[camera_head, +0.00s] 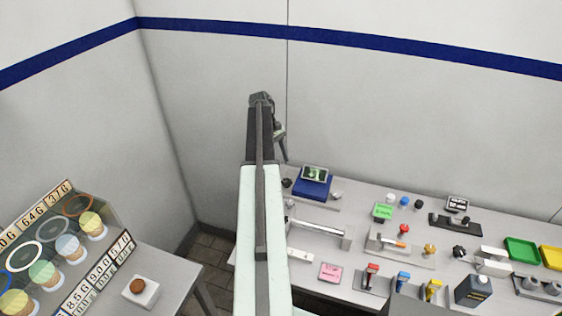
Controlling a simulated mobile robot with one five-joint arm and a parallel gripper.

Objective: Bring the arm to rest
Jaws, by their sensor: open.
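My arm (262,220) rises from the bottom middle of the head view, extended away from me toward the wall corner. My gripper (283,150) hangs at the far end, just right of the dark end link and mostly hidden behind it. It looks small and dark, with its fingers pointing down. It is open, and nothing shows between its fingers. It appears in front of the plain wall, above the back left part of the right-hand workbench (362,205) in the picture. I cannot tell its exact height.
A left bench holds a rack of cones (62,247) and a white block (141,291). Open floor (212,245) lies between the benches.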

